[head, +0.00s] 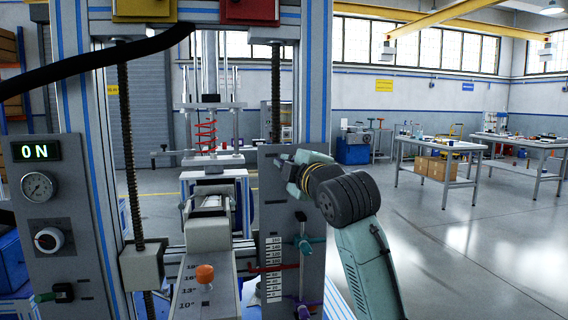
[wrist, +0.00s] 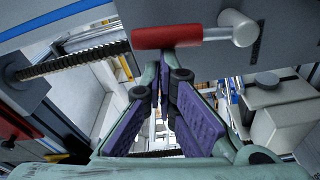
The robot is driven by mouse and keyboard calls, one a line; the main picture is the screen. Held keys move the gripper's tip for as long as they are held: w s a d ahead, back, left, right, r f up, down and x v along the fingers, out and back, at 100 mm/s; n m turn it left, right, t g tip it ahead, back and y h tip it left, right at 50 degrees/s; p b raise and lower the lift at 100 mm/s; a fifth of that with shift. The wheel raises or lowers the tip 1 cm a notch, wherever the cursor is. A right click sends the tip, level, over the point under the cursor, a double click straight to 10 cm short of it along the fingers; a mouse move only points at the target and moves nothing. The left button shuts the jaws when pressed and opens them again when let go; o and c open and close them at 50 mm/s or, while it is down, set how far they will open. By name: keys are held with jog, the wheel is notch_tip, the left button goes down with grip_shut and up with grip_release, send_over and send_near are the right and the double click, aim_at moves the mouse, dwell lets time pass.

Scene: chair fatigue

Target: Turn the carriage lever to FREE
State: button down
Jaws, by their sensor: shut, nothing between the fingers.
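A lever with a red handle (wrist: 165,36) and a grey round pivot (wrist: 240,30) is mounted on a grey panel in the wrist view. The handle lies roughly level across the top of the picture. My gripper (wrist: 167,78) is shut and empty, with its purple-padded fingers pointing at the handle. The fingertips are right by the handle's lower side; I cannot tell whether they touch it. In the head view my gripper (head: 290,174) is in front of the right-hand grey panel (head: 277,215), and it hides the lever there. No FREE marking is readable.
A scale (head: 273,268), a red pointer bar (head: 266,268) and a teal knob (head: 306,243) are below my gripper. A toothed or threaded rod (wrist: 70,62) crosses the left of the wrist view. The left panel (head: 57,230) reads ON. Open floor lies to the right.

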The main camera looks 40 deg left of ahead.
jog(key=w+d+f+m+t, duration=0.2)
jog(key=w+d+f+m, duration=0.2)
jog(key=m, duration=1.1)
jog(key=w+d, duration=0.1)
jog(key=w, duration=0.1)
jog(key=shift+w+d+m+t, duration=0.3)
jog(key=shift+w+d+m, duration=0.1)
jog(key=shift+f, duration=0.1)
notch_tip(320, 180, up, 4)
jog(key=p, duration=0.4)
jog(key=b+v, duration=0.4)
jog(key=v, duration=0.5)
jog(key=shift+s, duration=0.2)
